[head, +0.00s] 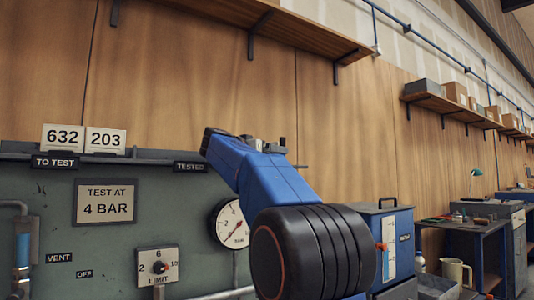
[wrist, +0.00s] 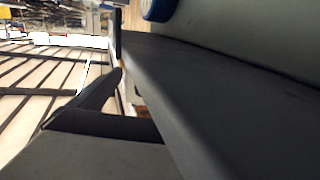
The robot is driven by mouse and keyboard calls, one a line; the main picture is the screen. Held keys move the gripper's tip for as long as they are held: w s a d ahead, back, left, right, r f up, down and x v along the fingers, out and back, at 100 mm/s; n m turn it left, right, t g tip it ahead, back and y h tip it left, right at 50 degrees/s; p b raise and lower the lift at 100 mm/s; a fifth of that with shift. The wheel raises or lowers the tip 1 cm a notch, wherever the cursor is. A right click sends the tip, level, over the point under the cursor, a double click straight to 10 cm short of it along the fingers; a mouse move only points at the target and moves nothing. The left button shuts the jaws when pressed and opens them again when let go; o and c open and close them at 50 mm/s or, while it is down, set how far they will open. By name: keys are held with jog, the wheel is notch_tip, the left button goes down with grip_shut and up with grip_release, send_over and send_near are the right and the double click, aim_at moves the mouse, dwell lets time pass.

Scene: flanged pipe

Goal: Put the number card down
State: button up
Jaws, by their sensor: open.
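Two white number cards, 632 (head: 63,138) and 203 (head: 105,140), stand upright side by side on the left of the ledge (head: 150,155) in the head view, above the TO TEST label (head: 54,162). The TESTED label (head: 190,167) is further right, just left of my arm. My gripper (wrist: 117,55) is open; its dark fingers show in the wrist view. In the head view my blue arm hides most of it, near the ledge's right part. I make out no card between the fingers, and cannot tell whether one is hidden behind my arm.
Below the ledge is a green panel with a TEST AT 4 BAR sign (head: 104,202), a pressure gauge (head: 231,223) and a LIMIT dial (head: 158,267). A blue cabinet (head: 398,240) stands right of my arm. A wooden shelf (head: 290,27) is overhead.

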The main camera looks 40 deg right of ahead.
jog(key=shift+r, duration=0.15)
jog(key=a, duration=0.4)
jog(key=s+a, duration=0.1)
jog(key=a, duration=0.3)
jog(key=s+a, duration=0.1)
jog(key=a, duration=0.3)
dwell(0.3)
